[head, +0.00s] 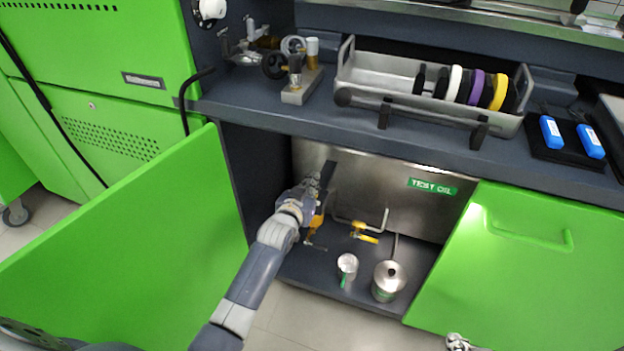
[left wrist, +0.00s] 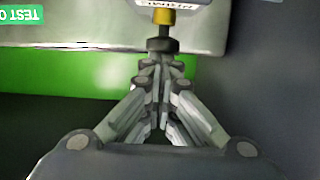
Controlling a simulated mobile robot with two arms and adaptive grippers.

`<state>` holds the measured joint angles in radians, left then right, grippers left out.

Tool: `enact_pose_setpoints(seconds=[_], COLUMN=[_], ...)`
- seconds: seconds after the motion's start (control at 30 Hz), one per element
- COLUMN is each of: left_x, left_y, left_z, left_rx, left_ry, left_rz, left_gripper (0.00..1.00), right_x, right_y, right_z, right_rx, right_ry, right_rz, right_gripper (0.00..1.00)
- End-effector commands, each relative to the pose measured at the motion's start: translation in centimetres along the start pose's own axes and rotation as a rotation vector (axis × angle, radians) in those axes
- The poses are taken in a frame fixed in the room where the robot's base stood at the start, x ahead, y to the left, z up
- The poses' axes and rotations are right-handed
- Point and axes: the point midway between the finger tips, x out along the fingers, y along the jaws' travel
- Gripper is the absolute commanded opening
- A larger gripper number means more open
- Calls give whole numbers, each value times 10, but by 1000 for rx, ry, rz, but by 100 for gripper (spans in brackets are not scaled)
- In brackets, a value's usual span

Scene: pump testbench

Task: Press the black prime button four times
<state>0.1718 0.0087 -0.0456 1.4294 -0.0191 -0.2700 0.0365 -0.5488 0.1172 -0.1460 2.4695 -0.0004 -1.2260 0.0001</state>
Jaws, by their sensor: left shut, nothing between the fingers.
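My left gripper (head: 318,190) reaches into the open cabinet below the bench, close to the steel tank wall. In the left wrist view its fingers (left wrist: 161,78) are shut together with nothing between them. Just beyond the fingertips is a dark, round-headed part (left wrist: 162,46), which looks like the black prime button, below a yellow collar (left wrist: 163,16). I cannot tell whether the fingertips touch it. In the head view the button is not clearly visible behind my gripper. A grey piece at the bottom edge looks like part of my right gripper (head: 464,343); its fingers are not clear.
The steel tank (head: 400,215) has a green TEST OIL label (head: 432,187). A yellow-handled valve (head: 363,232), a metal cup (head: 347,268) and a metal can (head: 388,281) are right of my left arm. Green doors stand at left (head: 130,235) and right (head: 530,270).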

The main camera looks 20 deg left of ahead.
Motion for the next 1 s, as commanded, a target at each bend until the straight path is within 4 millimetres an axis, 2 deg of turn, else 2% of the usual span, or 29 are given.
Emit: enact_pose_setpoints(seconds=[0.13, 0.27, 0.37, 0.63, 0.67, 0.77, 0.83, 1.0], left_x=[0, -1, -1, -2, -3, -5, -13, -40], left_y=[0, 0, -1, -2, -3, -4, -4, -4], left_z=[4, 2, -3, -21, -29, -47, -41, -42], left_rx=[0, 0, 0, 0, 0, 0, 0, 0], left_ry=[-10, -11, -11, -7, -4, -1, -5, -3], left_rz=[0, 0, 0, 0, 0, 0, 0, 0], left_gripper=[0, 0, 0, 0, 0, 0, 0, 0], right_x=[0, -3, -8, -39, -41, -38, -24, 4], right_y=[0, 1, 3, 9, 10, 9, 9, 8], right_z=[-1, 7, 21, 78, 76, 72, 79, 94], right_rx=[0, 1, 3, 12, 12, 11, 11, 10], right_ry=[0, -39, -106, -378, -387, -389, -395, -409], right_rz=[0, 2, 6, 19, 19, 17, 16, 13], right_gripper=[0, 0, 0, 0, 0, 0, 0, 0])
